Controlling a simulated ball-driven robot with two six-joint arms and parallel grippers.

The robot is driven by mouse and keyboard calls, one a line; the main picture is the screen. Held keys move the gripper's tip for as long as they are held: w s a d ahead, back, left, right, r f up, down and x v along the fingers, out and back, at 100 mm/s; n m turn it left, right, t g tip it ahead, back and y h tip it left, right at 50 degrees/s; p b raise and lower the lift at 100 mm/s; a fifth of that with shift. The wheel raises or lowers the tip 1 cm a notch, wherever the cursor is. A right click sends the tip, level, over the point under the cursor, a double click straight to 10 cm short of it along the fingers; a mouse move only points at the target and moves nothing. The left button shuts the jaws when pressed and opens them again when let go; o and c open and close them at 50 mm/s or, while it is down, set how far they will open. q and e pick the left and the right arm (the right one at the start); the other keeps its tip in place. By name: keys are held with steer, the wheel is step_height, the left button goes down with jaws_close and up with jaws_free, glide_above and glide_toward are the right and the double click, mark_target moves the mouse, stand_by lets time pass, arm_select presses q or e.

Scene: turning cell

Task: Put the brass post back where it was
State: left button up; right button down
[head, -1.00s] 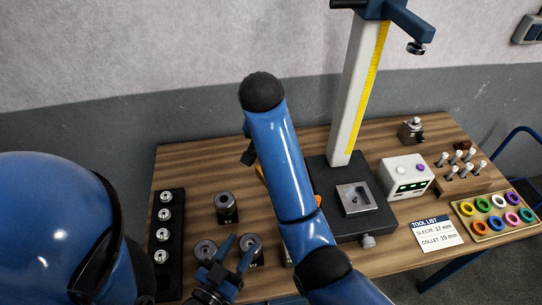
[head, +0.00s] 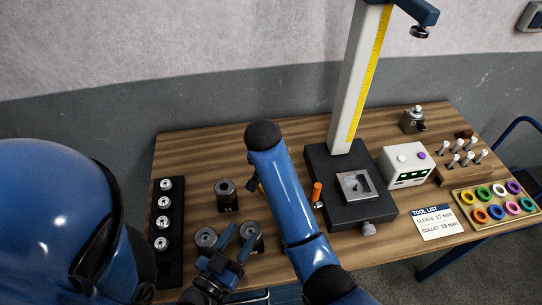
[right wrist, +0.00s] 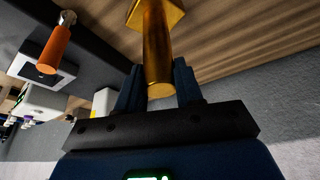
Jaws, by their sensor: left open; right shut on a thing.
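In the right wrist view the brass post (right wrist: 157,48), a round gold-coloured bar with a wider angular base, stands between the fingers of my right gripper (right wrist: 158,88), which is shut on it. The wooden table top lies beyond it; I cannot tell whether the base touches it. In the head view my blue right arm hides most of that gripper and post. My left gripper (head: 236,238) is open and empty in the lower part of the head view, in front of the round metal holders.
Dark cylindrical holders (head: 227,194) stand left of my right arm. A black strip (head: 166,240) with several silver pieces lies at the left edge. A gauge stand (head: 322,160) with an orange handle (head: 317,191) beside it, a white box (head: 406,166) and a ring tray (head: 464,214) stand to the right.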

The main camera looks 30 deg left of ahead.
steer(key=shift+f+p, duration=0.4)
steer(key=shift+f, duration=1.05)
steer(key=shift+w+f, duration=0.1)
steer(key=shift+f, duration=0.55)
steer(key=c, duration=1)
jaws_free()
steer(key=shift+f, duration=0.15)
steer(key=shift+o, duration=1.3)
steer(key=shift+s+d, duration=0.1)
steer(key=shift+s, duration=0.1)
steer(key=shift+s+r, duration=0.1)
steer(key=shift+r, duration=0.5)
steer(key=b+v, duration=0.2)
steer(key=v, duration=0.9)
